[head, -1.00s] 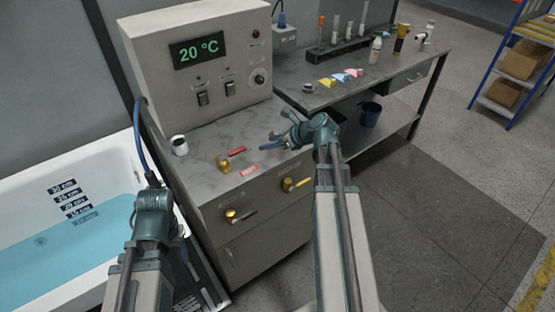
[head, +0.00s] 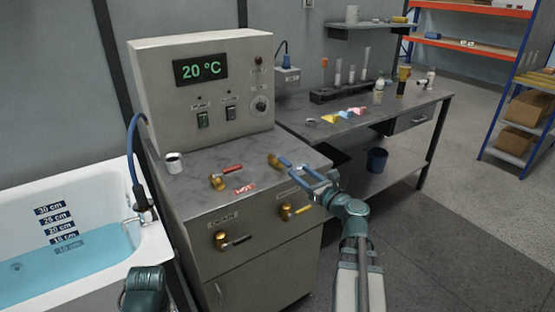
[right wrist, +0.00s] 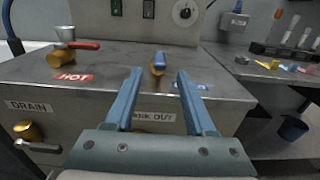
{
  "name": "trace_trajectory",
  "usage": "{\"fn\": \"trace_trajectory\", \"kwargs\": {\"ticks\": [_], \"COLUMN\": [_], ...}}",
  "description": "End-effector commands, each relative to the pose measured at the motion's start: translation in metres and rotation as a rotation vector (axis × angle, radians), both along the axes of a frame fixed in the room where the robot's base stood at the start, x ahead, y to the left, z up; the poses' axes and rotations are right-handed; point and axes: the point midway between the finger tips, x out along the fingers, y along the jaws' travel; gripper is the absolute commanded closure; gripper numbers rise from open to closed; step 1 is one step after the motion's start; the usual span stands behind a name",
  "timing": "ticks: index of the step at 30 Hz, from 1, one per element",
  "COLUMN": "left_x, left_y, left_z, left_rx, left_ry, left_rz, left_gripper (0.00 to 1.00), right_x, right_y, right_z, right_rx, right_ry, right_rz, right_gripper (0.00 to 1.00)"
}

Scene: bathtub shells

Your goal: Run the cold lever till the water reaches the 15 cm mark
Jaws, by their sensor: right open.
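The cold lever is a blue handle on a brass valve (head: 274,161) at the right of the cabinet top; in the right wrist view the blue lever (right wrist: 160,60) shows nearly end-on. My right gripper (right wrist: 159,74) is open, its two blue fingers one on each side of the lever as seen from the wrist. It also shows in the head view (head: 304,173); I cannot tell whether it touches the lever. In the tub (head: 115,185), blue water (head: 60,273) stands around the lower edge of the 15 cm mark (head: 64,238); the lowest label is underwater. My left gripper is out of view.
The red hot lever (head: 231,169) is left of the cold one. Brass drain (head: 221,240) and tank-out (head: 286,211) valves sit on the cabinet front. The control box (head: 205,90) reads 20 °C. A side bench (head: 350,130) adjoins on the right.

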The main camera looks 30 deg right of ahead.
Motion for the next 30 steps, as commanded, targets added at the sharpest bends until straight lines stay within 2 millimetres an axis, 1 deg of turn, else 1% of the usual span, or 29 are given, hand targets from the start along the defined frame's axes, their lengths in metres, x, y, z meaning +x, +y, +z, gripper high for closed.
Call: {"fn": "trace_trajectory", "kwargs": {"ticks": [5, 12, 18, 21, 24, 30], "left_x": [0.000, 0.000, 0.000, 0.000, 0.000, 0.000], "left_y": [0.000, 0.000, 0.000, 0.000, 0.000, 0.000], "left_z": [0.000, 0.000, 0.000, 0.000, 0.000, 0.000], "left_rx": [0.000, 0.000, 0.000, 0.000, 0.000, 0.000], "left_ry": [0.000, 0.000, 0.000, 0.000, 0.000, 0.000], "left_rz": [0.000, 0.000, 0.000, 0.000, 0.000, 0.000], "left_gripper": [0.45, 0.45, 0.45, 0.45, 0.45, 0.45], "right_x": [0.027, 0.078, 0.111, 0.123, 0.130, 0.135], "right_y": [0.001, 0.005, 0.008, 0.009, 0.010, 0.011], "right_z": [0.000, 0.000, 0.000, 0.000, 0.000, 0.000], "right_rx": [0.000, -0.001, -0.001, -0.001, -0.001, -0.001], "right_ry": [0.001, 0.001, 0.001, 0.001, 0.001, 0.001], "right_rz": [0.004, 0.004, 0.003, 0.003, 0.002, 0.002], "right_gripper": [0.45, 0.45, 0.45, 0.45, 0.45, 0.45]}}
